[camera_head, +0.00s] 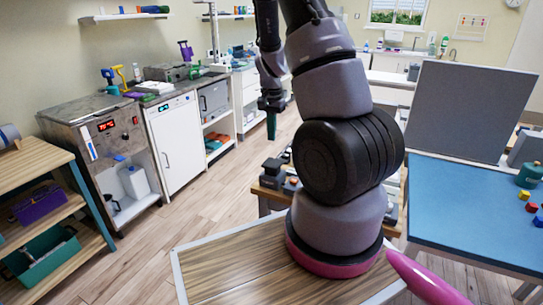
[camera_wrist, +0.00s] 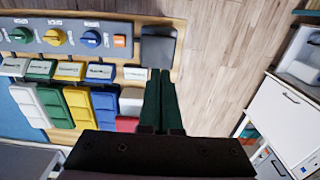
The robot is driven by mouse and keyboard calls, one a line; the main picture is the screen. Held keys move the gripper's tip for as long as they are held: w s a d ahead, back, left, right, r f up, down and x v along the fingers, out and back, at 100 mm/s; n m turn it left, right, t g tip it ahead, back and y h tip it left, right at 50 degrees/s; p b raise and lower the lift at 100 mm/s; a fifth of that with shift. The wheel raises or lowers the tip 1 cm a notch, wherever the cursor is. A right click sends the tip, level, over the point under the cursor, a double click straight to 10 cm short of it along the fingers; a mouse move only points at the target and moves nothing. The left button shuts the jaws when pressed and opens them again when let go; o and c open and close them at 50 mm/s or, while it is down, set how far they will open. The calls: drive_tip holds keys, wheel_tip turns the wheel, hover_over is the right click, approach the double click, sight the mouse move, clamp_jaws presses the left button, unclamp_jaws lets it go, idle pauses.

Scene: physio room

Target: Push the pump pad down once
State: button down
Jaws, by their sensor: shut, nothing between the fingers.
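A dark square pad (camera_wrist: 158,46), which looks like the pump pad, sits at the right end of a wooden panel (camera_wrist: 176,18) in the wrist view. A dark block in the head view (camera_head: 272,165) at the panel's left edge may be the same pad. My gripper (camera_wrist: 161,74) is shut and empty, its two dark green fingers side by side. The fingertips overlap the pad's near edge in the wrist view; contact cannot be told there. In the head view my gripper (camera_head: 271,136) points down, with a visible gap above the dark block.
My arm hides much of the panel in the head view. A blue-topped table (camera_head: 460,205) stands right. Open floor (camera_head: 200,215) lies left.

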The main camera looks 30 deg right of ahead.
sight(272, 163)
wheel_tip(272, 163, down, 9)
drive_tip(key=shift+r, duration=0.1)
idle(0.4)
wheel_tip(272, 163, down, 3)
drive_tip(key=shift+r, duration=0.15)
drive_tip(key=shift+s+f, duration=0.25)
drive_tip(key=shift+w+r, duration=0.15)
drive_tip(key=shift+r, duration=0.15)
wheel_tip(272, 163, up, 14)
drive_tip(key=shift+w, duration=0.1)
idle(0.8)
